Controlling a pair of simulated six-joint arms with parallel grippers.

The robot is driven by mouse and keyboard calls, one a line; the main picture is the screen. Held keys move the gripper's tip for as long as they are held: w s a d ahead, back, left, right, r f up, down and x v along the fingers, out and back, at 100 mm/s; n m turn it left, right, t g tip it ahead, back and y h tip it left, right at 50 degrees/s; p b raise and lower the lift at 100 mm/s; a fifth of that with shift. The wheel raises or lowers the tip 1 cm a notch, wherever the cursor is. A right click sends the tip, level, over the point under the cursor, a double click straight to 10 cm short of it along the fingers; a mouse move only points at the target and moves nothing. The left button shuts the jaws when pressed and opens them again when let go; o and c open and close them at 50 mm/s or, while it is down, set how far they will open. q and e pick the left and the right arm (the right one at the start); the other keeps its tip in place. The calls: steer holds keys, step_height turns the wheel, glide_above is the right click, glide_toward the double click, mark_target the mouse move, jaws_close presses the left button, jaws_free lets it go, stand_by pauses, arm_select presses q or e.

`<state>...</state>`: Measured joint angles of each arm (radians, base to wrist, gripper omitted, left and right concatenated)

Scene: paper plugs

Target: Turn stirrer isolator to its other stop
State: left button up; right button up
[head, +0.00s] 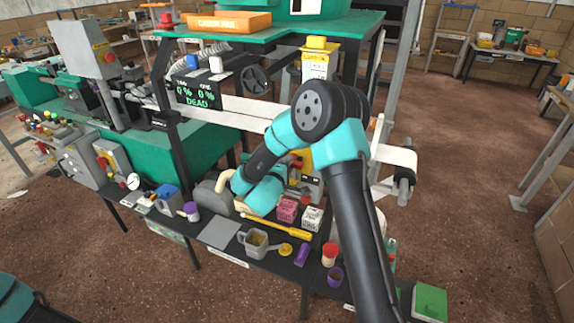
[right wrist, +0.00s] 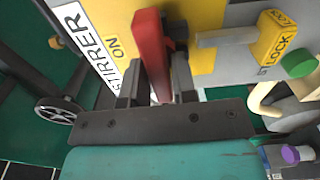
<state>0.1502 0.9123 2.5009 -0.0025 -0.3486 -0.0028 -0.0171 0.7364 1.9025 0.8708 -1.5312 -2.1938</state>
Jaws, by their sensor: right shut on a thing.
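The stirrer isolator shows in the right wrist view as a yellow panel (right wrist: 205,14) with a white label (right wrist: 85,40) reading "STIRRER" and the word "ON" beside it. Its red handle (right wrist: 151,55) stands out from the panel, nearly upright in the picture. My right gripper (right wrist: 157,82) is shut on this handle, one finger on each side. In the head view my right arm's links cover most of the isolator and the gripper. My left gripper is out of view.
A yellow lock block (right wrist: 276,36) sits close right of the handle, with a green-capped item (right wrist: 298,64) nearby. A handwheel (right wrist: 58,110) is at left. In the head view, pink and white boxes (head: 287,210), a watering can (head: 256,242) and cups crowd the black bench below my arm.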

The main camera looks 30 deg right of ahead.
steer(key=o, duration=0.8)
steer(key=shift+s+a, duration=0.1)
steer(key=v, duration=1.7)
steer(key=shift+a, duration=0.1)
